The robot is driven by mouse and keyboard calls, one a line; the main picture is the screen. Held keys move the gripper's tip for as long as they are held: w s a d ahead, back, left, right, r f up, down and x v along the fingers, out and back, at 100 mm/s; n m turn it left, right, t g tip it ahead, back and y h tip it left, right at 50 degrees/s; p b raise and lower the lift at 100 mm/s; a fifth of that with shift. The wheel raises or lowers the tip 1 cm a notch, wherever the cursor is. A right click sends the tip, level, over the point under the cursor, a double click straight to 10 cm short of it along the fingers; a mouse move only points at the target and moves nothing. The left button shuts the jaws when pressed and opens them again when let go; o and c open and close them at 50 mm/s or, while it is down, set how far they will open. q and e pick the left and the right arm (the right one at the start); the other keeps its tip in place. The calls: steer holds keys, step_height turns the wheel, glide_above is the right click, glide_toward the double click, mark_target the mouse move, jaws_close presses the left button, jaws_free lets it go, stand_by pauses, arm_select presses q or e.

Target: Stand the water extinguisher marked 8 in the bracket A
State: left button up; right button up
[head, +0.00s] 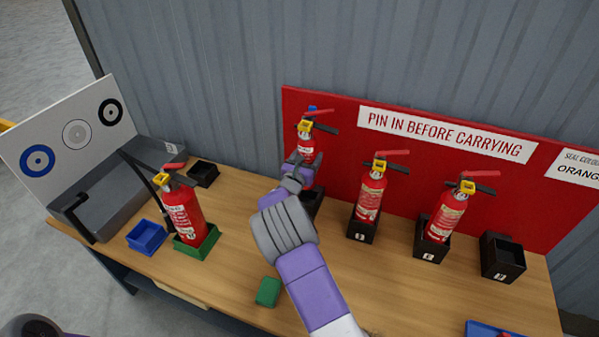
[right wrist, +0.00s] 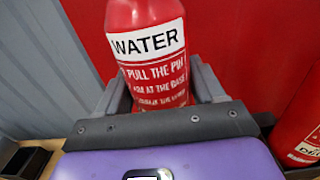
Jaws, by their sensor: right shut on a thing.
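A red extinguisher (head: 306,146) labelled WATER stands upright at the left end of the red board. It also fills the top of the right wrist view (right wrist: 148,60). My right gripper (head: 299,172) is shut on its body, with grey fingers on either side. A black bracket (head: 313,204) lies below it, partly covered by my gripper and arm. I cannot tell whether the base sits inside it. No number 8 is readable on the extinguisher, and the bracket's letter is hidden. My left gripper is out of view.
Two red extinguishers (head: 370,195) (head: 443,215) stand in black brackets to the right. An empty bracket (head: 502,258) is at the far right. Another extinguisher (head: 184,212) stands in a green tray (head: 209,243) at left. A blue tray (head: 146,236) and green block (head: 268,291) lie nearby.

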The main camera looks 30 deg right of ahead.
steer(key=shift+w+d+r, duration=0.1)
steer(key=shift+d+r, duration=0.05)
steer(key=shift+r, duration=0.15)
steer(key=shift+f+b, duration=1.8)
steer(key=shift+f, duration=0.7)
steer(key=shift+f+b, duration=0.85)
steer(key=shift+f, duration=0.15)
stand_by(0.4)
steer(key=shift+f, duration=0.35)
steer(key=shift+f+b, duration=1.15)
steer(key=shift+f, duration=0.15)
stand_by(0.3)
stand_by(0.4)
steer(key=o, duration=1.5)
steer(key=shift+c, duration=0.2)
steer(key=shift+o, duration=1.2)
steer(key=shift+f, duration=0.1)
